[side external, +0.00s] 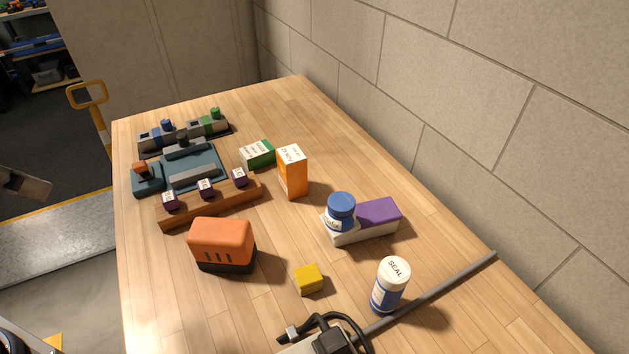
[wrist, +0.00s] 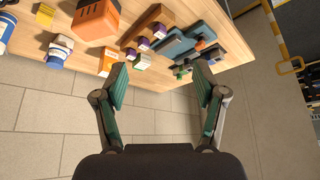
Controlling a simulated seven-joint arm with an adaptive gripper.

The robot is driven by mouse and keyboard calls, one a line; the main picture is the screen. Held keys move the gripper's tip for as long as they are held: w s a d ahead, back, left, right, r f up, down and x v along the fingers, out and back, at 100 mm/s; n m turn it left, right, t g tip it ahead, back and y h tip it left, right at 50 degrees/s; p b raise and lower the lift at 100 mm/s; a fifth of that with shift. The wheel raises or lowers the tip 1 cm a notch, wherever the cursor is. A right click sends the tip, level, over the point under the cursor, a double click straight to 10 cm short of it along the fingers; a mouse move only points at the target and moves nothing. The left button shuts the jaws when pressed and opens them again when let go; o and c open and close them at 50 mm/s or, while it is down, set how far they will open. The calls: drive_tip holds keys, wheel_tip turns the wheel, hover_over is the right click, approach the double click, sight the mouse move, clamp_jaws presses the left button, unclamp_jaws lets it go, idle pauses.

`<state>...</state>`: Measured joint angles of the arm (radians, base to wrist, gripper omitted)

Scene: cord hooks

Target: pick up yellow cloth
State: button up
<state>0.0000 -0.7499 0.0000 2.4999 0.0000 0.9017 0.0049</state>
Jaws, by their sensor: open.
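The only small yellow thing is a folded or block-like yellow cloth (side external: 308,279), lying on the wooden table between the orange box and the white SEAL bottle. In the wrist view the yellow cloth (wrist: 44,14) is at the top left, beside the orange box. My gripper (wrist: 160,82) has its two fingers spread wide with nothing between them. It is well away from the cloth, aimed past the table edge over tiled floor or wall. I cannot make out the gripper in the side external view.
Around the cloth stand the orange box (side external: 221,243), the SEAL bottle (side external: 391,285) and a blue-lidded jar (side external: 341,211) on a white and purple block (side external: 379,212). A grey rod (side external: 430,293) and black cord (side external: 360,338) lie in front. A wooden rack (side external: 215,205) is farther back.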

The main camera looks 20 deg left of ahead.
drive_tip(key=w+d+r+m, duration=0.2)
drive_tip(key=w+d+r, duration=0.2)
drive_tip(key=w+r, duration=0.3)
drive_tip(key=m+g, duration=0.6)
drive_tip(key=m, duration=0.2)
hover_over(300, 276)
wheel_tip(300, 276, down, 19)
wheel_tip(300, 276, down, 10)
drive_tip(key=shift+s+r, duration=0.1)
drive_tip(key=shift+r, duration=0.1)
drive_tip(key=shift+f, duration=3.15)
drive_tip(key=shift+c, duration=0.4)
